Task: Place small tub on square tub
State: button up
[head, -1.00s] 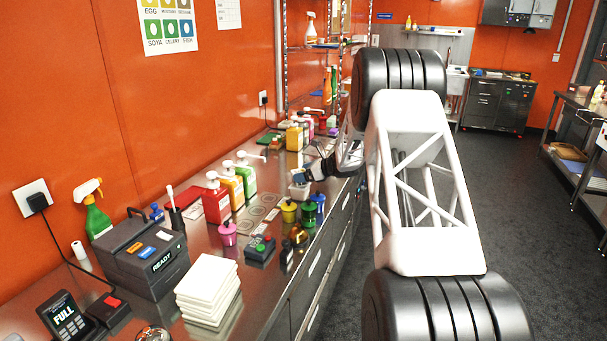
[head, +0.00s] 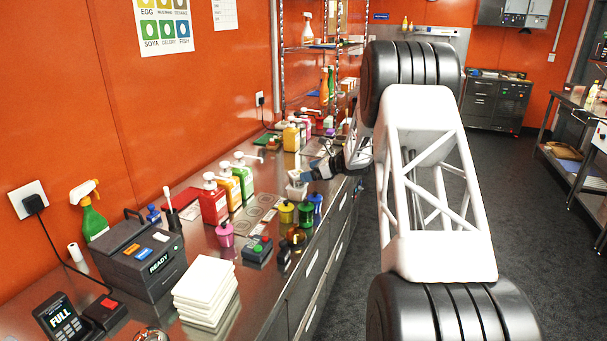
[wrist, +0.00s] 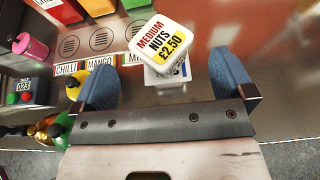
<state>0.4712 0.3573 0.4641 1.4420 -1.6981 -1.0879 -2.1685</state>
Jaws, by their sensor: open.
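A small white tub (wrist: 160,40) with a lid marked "MEDIUM NUTS £2.50" shows ahead of my gripper in the wrist view. A second pale boxy shape (wrist: 162,80), apparently the square tub, shows partly below it, and the small tub hides much of it. In the head view the white tubs (head: 296,191) look stacked at the counter's front edge, but contact is too small to confirm. My gripper (wrist: 165,80) is open, its blue fingers apart on either side of the tubs, with gaps visible. It also shows just right of them in the head view (head: 318,171).
Green (head: 305,212), yellow and blue pots stand on the counter nearer the camera. Red (head: 214,205), orange and green pump bottles line the wall side. Label cards and ring marks lie flat between. The aisle floor at right is clear.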

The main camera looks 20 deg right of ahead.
jog(key=v, duration=0.7)
jog(key=shift+s+d, duration=0.2)
jog(key=shift+r, duration=0.1)
dwell(0.4)
jog(key=s+a+r+m+t+h, duration=0.1)
jog(key=a+r+m+t+h, duration=0.2)
jog(key=r+m, duration=0.35)
jog(key=s+a+r+m+t+h, duration=0.1)
jog(key=a+r+m+h, duration=0.2)
jog(key=a+r+m, duration=0.3)
jog(key=s+a+r+m+h, duration=0.3)
jog(key=s+r+m, duration=0.1)
jog(key=s+m, duration=0.2)
jog(key=s+a+r+m+h, duration=0.2)
jog(key=s+a+r+m, duration=0.1)
jog(key=s+m, duration=0.25)
jog(key=s+a+f+m+g, duration=0.3)
jog(key=s+a+m, duration=0.3)
jog(key=s, duration=0.9)
jog(key=s+a+f+m+g+y, duration=0.1)
jog(key=s+a+f+m+g, duration=0.2)
jog(key=s+a+m, duration=0.4)
jog(key=s+a+f+m+g, duration=0.3)
jog(key=s+a+m, duration=0.3)
jog(key=s, duration=1.6)
jog(key=shift+s+a+m+g+y, duration=0.15)
jog(key=shift+s+m+g+y, duration=0.2)
jog(key=shift+m+g, duration=0.65)
